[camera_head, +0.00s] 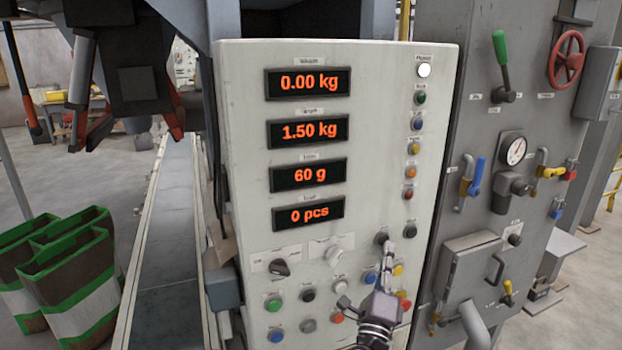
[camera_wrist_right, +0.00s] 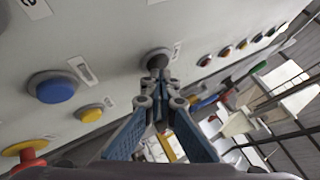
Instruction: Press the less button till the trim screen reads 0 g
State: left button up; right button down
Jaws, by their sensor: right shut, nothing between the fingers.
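The trim screen (camera_head: 307,175) is the third display down on the pale control panel and reads 60 g in orange. My right gripper (camera_head: 387,247) is shut and empty, its fingertips at a dark round button (camera_head: 381,238) on the lower right of the panel. In the right wrist view the closed fingertips (camera_wrist_right: 157,78) overlap the lower edge of this dark button (camera_wrist_right: 157,58). I cannot tell whether they touch it. Its label is too small to read, so I cannot confirm that it is the less button. My left gripper is not in view.
Another dark button (camera_head: 410,230) sits close to the right. Coloured buttons, including a yellow one (camera_head: 398,269), and two knobs surround the gripper. A grey cabinet (camera_head: 520,75) with valves and levers stands right. Green-and-brown bags (camera_head: 75,290) stand beside the conveyor (camera_head: 165,240) at left.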

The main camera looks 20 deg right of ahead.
jog(key=shift+s, duration=0.1)
dwell(0.6)
jog(key=shift+s, duration=0.35)
jog(key=shift+s, duration=0.1)
jog(key=s, duration=0.2)
jog(key=s+p, duration=0.1)
jog(key=s, duration=0.1)
jog(key=s+p, duration=0.1)
jog(key=s, duration=0.1)
jog(key=shift+d, duration=0.25)
dwell(1.5)
